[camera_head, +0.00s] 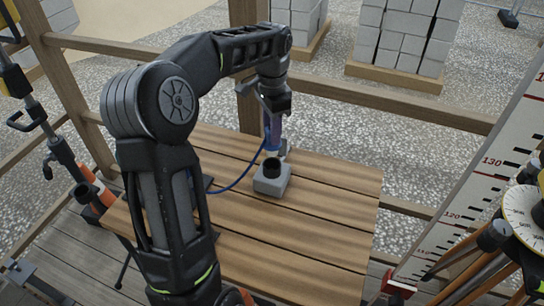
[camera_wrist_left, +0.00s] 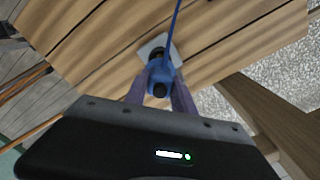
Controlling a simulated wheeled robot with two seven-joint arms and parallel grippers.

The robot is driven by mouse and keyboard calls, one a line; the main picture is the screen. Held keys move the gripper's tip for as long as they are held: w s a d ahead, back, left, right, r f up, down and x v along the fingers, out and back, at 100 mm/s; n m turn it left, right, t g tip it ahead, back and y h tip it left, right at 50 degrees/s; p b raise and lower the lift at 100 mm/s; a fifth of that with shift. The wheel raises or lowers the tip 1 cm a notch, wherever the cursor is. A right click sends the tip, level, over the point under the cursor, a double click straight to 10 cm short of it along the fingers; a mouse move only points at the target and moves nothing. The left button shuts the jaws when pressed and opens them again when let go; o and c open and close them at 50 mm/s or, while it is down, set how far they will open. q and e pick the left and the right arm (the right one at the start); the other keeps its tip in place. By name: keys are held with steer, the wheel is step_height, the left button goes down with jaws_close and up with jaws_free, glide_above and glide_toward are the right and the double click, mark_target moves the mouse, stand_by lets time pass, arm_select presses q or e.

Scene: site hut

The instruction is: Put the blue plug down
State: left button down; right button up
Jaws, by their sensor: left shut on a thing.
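My left gripper (camera_head: 271,112) points down over the wooden table (camera_head: 320,205) and is shut on the blue plug (camera_head: 273,133). The plug is upright, above a grey block (camera_head: 270,185) with a round black socket (camera_head: 271,167) on top. I cannot tell whether the plug touches the socket. In the left wrist view, the plug (camera_wrist_left: 161,76) sits between both fingers, with the grey block (camera_wrist_left: 147,51) partly hidden behind it. A blue cable (camera_head: 241,178) runs from the plug in a curve to the left. My right gripper is out of view.
Wooden railings (camera_head: 400,107) border the table's far side. A measuring board (camera_head: 480,180) and a round yellow-white dial (camera_head: 525,212) stand at the right. Stacked grey blocks (camera_head: 400,35) lie beyond the railing. The table's right and front parts are clear.

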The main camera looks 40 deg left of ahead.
mark_target(272, 151)
arm_select(q)
steer(key=shift+f, duration=1.25)
steer(key=shift+f+p, duration=0.3)
steer(key=shift+f, duration=1.95)
steer(key=shift+f, duration=0.3)
steer(key=c, duration=1.3)
jaws_free()
steer(key=shift+r, duration=0.1)
step_height(272, 151, up, 12)
steer(key=shift+r, duration=0.25)
